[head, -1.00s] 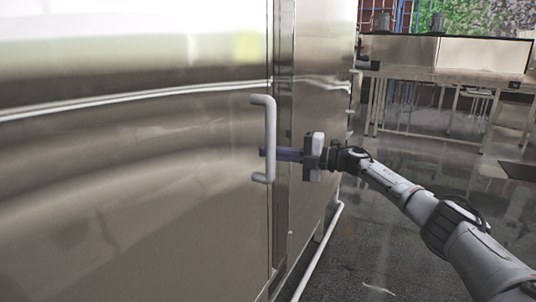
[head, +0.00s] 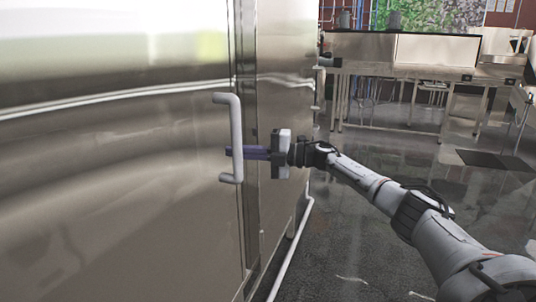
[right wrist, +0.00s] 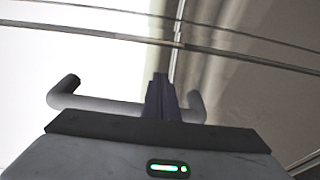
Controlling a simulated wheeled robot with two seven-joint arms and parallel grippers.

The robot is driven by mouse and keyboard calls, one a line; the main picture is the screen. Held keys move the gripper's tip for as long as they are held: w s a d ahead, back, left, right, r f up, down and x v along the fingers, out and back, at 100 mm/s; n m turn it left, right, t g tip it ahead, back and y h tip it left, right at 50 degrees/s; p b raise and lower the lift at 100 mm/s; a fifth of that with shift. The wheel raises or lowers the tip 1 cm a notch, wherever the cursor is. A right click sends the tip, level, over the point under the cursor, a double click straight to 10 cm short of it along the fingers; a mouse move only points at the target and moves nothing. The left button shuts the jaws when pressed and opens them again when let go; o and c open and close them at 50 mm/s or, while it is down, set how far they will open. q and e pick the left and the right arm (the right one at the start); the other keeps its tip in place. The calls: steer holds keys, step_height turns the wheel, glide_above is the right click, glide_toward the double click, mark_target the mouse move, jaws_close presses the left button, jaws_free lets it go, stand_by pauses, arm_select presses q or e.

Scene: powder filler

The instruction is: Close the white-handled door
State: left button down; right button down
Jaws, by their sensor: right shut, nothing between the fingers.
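The door (head: 120,190) is a large shiny steel panel filling the left of the head view. Its white handle (head: 237,130) is an upright bar near the door's right edge, and it also shows in the right wrist view (right wrist: 100,104). My right gripper (head: 230,152) is shut and empty, its purple fingers (right wrist: 162,100) crossing the handle's bar. In the head view the fingers seem to pass behind the bar, with their tips showing just left of it. The door looks about in line with the neighbouring steel panel (head: 280,130); I cannot tell whether a gap remains. My left gripper is out of view.
A white pipe (head: 291,250) runs along the foot of the steel cabinet. Steel tables (head: 400,68) stand at the back right. A dark mat (head: 485,159) lies on the shiny floor, which is mostly open to the right of my arm.

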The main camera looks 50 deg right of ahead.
arm_select(q)
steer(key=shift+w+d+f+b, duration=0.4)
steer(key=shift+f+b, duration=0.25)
steer(key=shift+b, duration=0.45)
arm_select(e)
steer(key=v, duration=1)
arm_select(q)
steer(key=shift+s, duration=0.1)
arm_select(e)
steer(key=shift+s, duration=0.1)
